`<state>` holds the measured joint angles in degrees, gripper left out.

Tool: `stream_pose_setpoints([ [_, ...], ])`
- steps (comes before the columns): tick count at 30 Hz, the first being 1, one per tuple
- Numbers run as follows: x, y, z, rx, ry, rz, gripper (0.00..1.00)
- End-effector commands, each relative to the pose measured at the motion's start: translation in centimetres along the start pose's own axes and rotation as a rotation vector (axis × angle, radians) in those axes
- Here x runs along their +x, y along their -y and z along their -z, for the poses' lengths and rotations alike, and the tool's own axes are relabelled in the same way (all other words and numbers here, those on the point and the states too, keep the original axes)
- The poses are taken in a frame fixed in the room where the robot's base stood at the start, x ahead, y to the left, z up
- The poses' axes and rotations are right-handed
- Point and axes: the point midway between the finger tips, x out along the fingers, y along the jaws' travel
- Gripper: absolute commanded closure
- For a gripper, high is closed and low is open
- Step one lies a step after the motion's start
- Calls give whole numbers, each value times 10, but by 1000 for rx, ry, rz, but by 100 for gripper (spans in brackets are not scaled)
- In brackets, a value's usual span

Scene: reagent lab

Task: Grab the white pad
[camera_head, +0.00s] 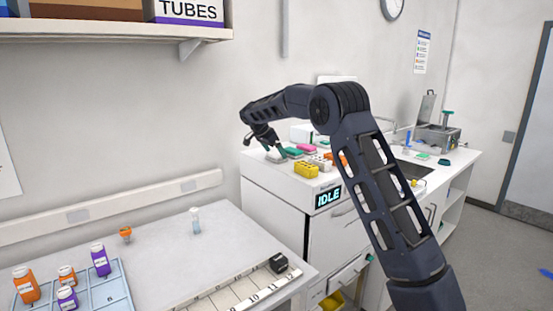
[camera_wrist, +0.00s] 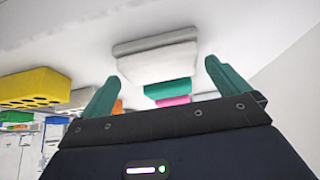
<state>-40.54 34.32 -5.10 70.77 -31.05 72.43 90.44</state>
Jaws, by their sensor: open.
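The white pad (camera_wrist: 156,62) is a pale slab with a grey lower layer on the white counter top in the wrist view. It shows beyond and between the two teal fingertips of my gripper (camera_wrist: 161,70), which are spread apart with nothing between them. In the head view my gripper (camera_head: 270,146) points down over the left end of the counter. The white pad (camera_head: 275,158) shows there just under the fingers, partly hidden. I cannot tell whether a finger touches it.
A teal block (camera_wrist: 170,89) and a pink block (camera_wrist: 173,100) lie near the pad. A yellow block (camera_head: 306,171) with holes stands near the counter's front edge, above the IDLE display (camera_head: 328,196). A wall rises behind the counter. The nearer table (camera_head: 215,245) holds vials and a rack.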

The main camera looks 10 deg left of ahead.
Motion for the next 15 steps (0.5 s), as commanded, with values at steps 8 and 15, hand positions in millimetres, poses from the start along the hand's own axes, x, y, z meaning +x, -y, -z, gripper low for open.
stream_pose_setpoints([
  [8, 12, 0, -1, -1, 1, 1, 0],
  [15, 12, 0, 0, -1, 0, 1, 32],
])
